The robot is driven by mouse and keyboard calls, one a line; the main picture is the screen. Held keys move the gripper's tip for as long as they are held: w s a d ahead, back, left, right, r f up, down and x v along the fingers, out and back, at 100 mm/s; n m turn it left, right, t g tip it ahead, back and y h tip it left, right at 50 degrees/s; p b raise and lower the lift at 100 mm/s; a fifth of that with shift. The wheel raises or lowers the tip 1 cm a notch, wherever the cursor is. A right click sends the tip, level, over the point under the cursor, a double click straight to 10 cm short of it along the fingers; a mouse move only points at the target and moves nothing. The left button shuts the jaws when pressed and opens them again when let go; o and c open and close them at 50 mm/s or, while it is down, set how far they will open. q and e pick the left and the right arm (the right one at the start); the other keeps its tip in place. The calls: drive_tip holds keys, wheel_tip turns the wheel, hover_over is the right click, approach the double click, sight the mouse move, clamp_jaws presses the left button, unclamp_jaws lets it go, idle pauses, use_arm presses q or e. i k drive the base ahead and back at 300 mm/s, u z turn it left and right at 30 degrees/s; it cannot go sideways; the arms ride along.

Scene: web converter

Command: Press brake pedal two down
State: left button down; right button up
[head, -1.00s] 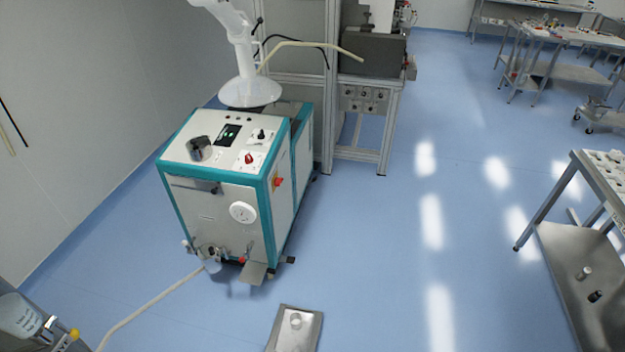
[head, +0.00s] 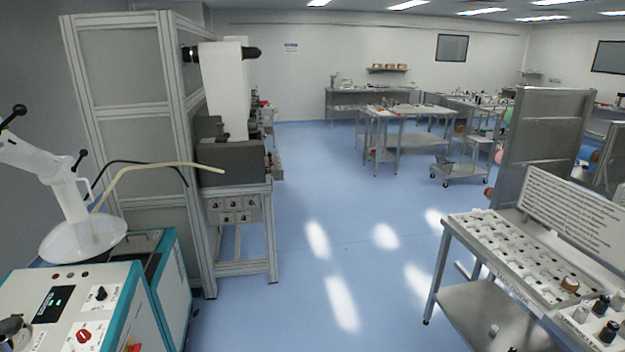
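No brake pedal is visible in the head view at this moment. Neither of my grippers is in view. A white and teal cabinet machine (head: 60,300) stands at the lower left, with a small display, a black knob and a red knob on its top panel. Its lower front and the floor before it are outside the picture.
A white jointed arm with a hood (head: 82,238) rises over the cabinet. A framed machine (head: 228,165) stands behind it. A steel table (head: 441,216) with trays of small parts stands at the right. Blue floor (head: 350,240) lies open between, with more tables at the back.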

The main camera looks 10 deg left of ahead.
sight(191, 316)
drive_tip(key=z, duration=0.15)
drive_tip(key=i, duration=2.05)
drive_tip(key=u, duration=1.1)
drive_tip(key=i, duration=1.25)
drive_tip(key=u, duration=0.4)
drive_tip(key=i, duration=0.95)
